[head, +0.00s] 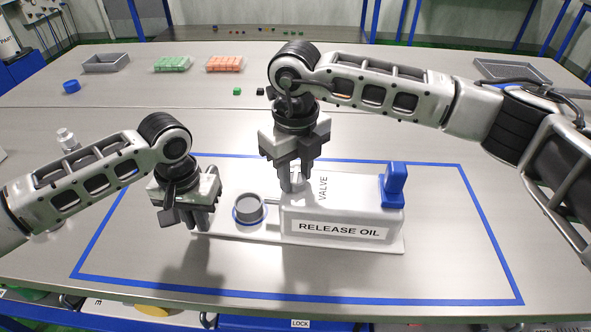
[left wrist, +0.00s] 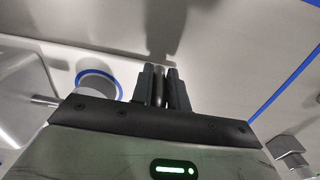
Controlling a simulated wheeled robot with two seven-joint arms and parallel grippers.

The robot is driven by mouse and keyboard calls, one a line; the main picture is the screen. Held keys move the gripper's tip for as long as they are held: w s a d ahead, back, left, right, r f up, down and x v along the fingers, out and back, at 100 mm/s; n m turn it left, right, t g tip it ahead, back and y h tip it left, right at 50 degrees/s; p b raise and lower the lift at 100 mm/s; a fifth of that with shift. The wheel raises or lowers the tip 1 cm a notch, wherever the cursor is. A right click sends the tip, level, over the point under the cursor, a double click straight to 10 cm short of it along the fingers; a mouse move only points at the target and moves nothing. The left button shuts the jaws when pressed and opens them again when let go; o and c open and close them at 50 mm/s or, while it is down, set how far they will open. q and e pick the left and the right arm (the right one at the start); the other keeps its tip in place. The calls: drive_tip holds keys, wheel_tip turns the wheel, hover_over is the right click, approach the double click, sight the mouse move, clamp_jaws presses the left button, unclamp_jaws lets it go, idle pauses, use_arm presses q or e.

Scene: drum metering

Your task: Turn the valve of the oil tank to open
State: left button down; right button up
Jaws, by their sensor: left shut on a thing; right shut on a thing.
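The white oil tank (head: 340,215), labelled RELEASE OIL and VALVE, stands on a white base plate with a blue block-like part (head: 394,185) at its right end. My right gripper (head: 293,182) points down at the tank's top left, beside the VALVE label, and is shut on the valve, which its fingers mostly hide. My left gripper (head: 193,222) is low at the plate's left end, left of a grey round cup with a blue ring (head: 249,207). In the left wrist view its fingers (left wrist: 161,88) are shut on a slim grey part, which I cannot identify. The cup shows beside them (left wrist: 98,84).
A blue tape outline (head: 460,235) surrounds the tank on the metal table. Behind are a grey tray (head: 107,63), green (head: 173,64) and orange (head: 226,63) racks, a blue cap (head: 71,87) and small blocks. The taped area's front and right are clear.

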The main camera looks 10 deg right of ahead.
sight(295, 178)
drive_tip(key=shift+r, duration=0.15)
drive_tip(key=o, duration=1)
wheel_tip(295, 178, up, 12)
drive_tip(key=shift+f, duration=0.1)
use_arm(q)
drive_tip(key=c, duration=1.3)
unclamp_jaws()
